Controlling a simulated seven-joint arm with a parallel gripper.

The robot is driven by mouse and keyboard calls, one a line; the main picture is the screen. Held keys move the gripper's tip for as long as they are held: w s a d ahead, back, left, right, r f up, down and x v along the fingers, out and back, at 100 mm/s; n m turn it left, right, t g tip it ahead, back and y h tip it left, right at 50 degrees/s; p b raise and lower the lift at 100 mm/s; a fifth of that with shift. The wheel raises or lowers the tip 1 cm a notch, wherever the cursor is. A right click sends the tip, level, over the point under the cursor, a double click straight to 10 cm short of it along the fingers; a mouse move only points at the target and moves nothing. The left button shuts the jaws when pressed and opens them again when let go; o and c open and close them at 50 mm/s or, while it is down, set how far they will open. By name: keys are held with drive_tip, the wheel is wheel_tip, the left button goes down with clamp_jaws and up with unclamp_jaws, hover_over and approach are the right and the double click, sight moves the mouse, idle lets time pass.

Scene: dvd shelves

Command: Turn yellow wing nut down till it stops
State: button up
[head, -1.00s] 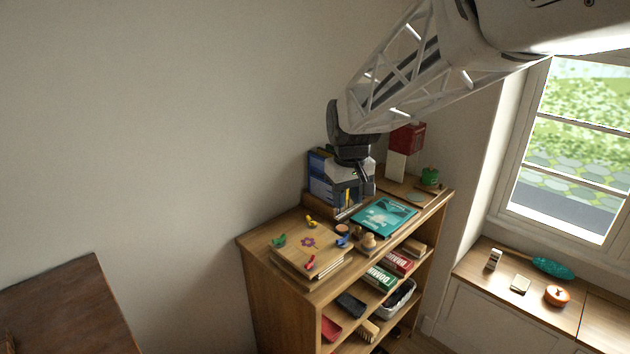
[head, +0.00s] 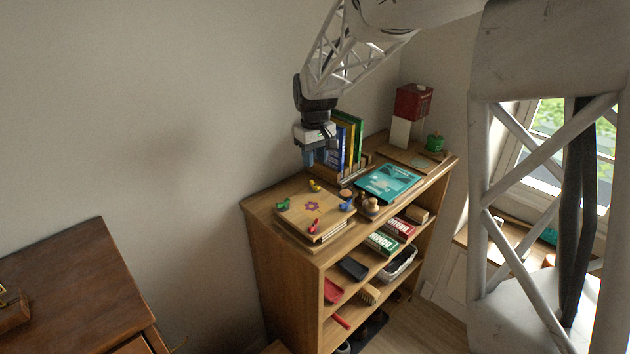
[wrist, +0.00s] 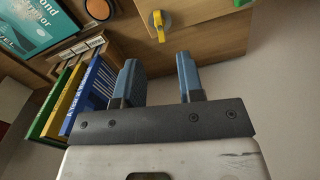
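The yellow wing nut (head: 314,186) sits at the back corner of a wooden flower press (head: 297,222) on top of the bookcase. Green (head: 283,204), red (head: 314,226) and blue (head: 346,204) wing nuts sit at its other corners. My gripper (head: 309,164) points down, above and just behind the yellow nut, apart from it. In the wrist view, the yellow nut (wrist: 159,27) shows beyond the two blue-grey fingertips (wrist: 158,60), roughly in line with the gap between them. The fingers are apart with nothing between them.
Upright books (head: 349,140) stand close to the right of my gripper, and they show at the left in the wrist view (wrist: 85,98). A teal book (head: 388,183) lies flat right of the press. The wall is behind. A dark wooden cabinet (head: 80,285) stands at left.

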sight(315, 182)
drive_tip(key=shift+f, duration=0.1)
drive_tip(key=shift+f, duration=3.8)
clamp_jaws()
